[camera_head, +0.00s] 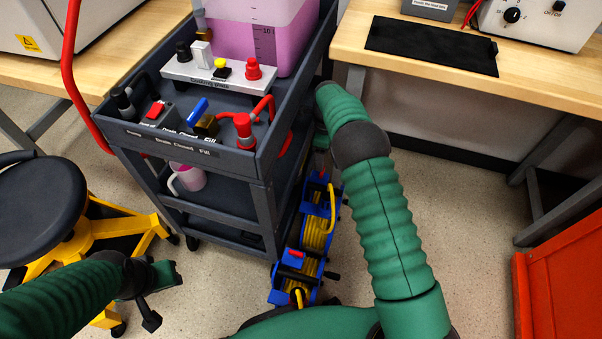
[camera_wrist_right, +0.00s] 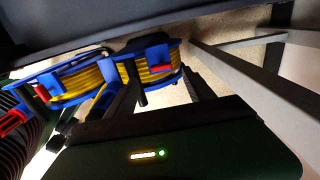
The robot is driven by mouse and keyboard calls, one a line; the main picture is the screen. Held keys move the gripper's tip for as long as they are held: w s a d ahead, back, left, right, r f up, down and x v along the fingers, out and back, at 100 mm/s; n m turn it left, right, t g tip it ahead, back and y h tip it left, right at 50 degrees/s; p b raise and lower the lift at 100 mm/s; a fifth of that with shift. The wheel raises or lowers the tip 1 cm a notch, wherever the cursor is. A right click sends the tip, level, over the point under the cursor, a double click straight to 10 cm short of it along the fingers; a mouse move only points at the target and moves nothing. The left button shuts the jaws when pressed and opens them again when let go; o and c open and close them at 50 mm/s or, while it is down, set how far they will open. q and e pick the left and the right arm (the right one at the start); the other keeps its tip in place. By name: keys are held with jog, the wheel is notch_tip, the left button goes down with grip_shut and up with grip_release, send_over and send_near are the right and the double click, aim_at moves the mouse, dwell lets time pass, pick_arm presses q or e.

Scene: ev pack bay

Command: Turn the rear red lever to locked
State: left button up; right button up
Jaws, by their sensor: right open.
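Two blue cable reels with yellow cable stand on the floor beside the cart, the rear reel (camera_head: 318,212) farther away and the front reel (camera_head: 297,277) nearer. A small red part (camera_head: 323,174) shows at the rear reel's far end; I cannot tell its lock position. In the right wrist view, red levers show on the right-hand reel (camera_wrist_right: 160,68) and left-hand reel (camera_wrist_right: 42,93). My right gripper (camera_wrist_right: 162,95) is open and empty, its fingers pointing toward the right-hand reel; touching is unclear. The head view mostly hides it. My left gripper (camera_head: 158,296) is open and empty near the stool.
The grey cart (camera_head: 262,170) stands left of the reels, carrying a pink-filled tank (camera_head: 250,30) and valves. A wooden bench (camera_head: 480,75) is at right, with an orange panel (camera_head: 562,285) below. A black stool (camera_head: 38,205) is at left.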

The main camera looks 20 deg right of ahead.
aim_at(322, 174)
jog(key=shift+d+f, duration=0.1)
jog(key=shift+f, duration=0.15)
notch_tip(322, 174, down, 7)
jog(key=b, duration=0.3)
jog(key=shift+b, duration=0.3)
jog(key=shift+d, duration=0.1)
